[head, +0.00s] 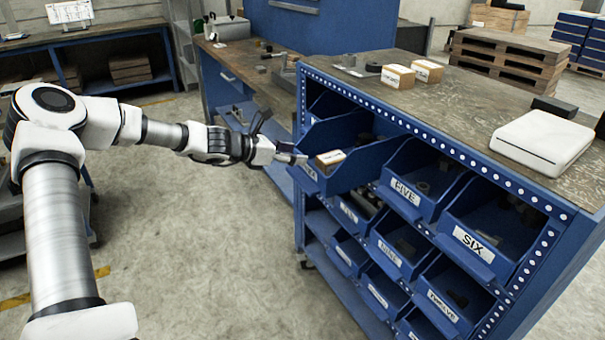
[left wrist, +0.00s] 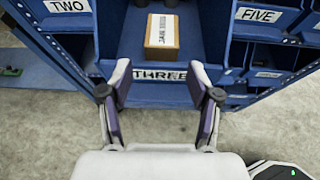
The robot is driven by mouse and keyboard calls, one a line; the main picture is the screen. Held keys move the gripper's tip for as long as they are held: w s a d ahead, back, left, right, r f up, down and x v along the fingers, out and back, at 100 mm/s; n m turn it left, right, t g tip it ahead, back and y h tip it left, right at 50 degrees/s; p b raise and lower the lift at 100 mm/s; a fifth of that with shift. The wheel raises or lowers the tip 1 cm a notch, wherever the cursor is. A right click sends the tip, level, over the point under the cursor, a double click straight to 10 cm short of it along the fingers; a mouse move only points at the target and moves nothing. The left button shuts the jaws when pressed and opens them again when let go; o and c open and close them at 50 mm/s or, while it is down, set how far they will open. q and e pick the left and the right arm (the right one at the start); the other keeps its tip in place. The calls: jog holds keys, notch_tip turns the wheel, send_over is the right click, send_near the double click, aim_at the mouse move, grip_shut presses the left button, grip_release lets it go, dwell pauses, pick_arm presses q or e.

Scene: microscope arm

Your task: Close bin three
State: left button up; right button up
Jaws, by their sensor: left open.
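Bin three (head: 362,167) is a blue open-topped bin in the top row of the rack, drawn out past its neighbours. In the left wrist view its front lip carries the label THREE (left wrist: 160,75), and a small brown box with a white label (left wrist: 162,36) lies inside; the box also shows in the head view (head: 330,158). My left gripper (head: 293,157) is at the bin's front lip. In the left wrist view its fingers (left wrist: 163,88) are apart, on either side of the label, with nothing held; contact cannot be told. My right gripper is out of view.
Bin five (head: 405,192) and bin six (head: 474,240) sit right of bin three, with more bins below. The rack's top holds small boxes (head: 398,76) and a white flat device (head: 542,142). The floor (head: 220,250) in front is clear.

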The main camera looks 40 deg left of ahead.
pick_arm(q)
jog(key=a+f+y, duration=0.1)
jog(key=f, duration=0.1)
jog(key=s+a+f+g+y, duration=0.1)
jog(key=a+f+y, duration=0.1)
jog(key=shift+s+a+g, duration=0.1)
jog(key=shift+a+g, duration=0.2)
grip_shut()
jog(key=s+a+f+m+y+b, duration=0.2)
jog(key=s+a+f+m+y, duration=0.3)
jog(key=y, duration=0.3)
jog(key=s+d+r+m+t+y+b, duration=0.2)
jog(key=s+d+r+m+t+b, duration=0.15)
jog(key=s+d+t, duration=0.45)
jog(key=g+h+b, duration=0.1)
jog(key=g+b, duration=0.1)
jog(key=b, duration=0.1)
send_near(296, 182)
jog(key=w+a, duration=0.2)
jog(key=a, duration=0.2)
jog(key=shift+m, duration=0.35)
jog(key=w, duration=0.1)
jog(key=w+d, duration=0.1)
jog(key=w, duration=0.1)
jog(key=shift+w+d+r, duration=0.25)
jog(key=shift+w, duration=0.1)
jog(key=shift+a, duration=0.1)
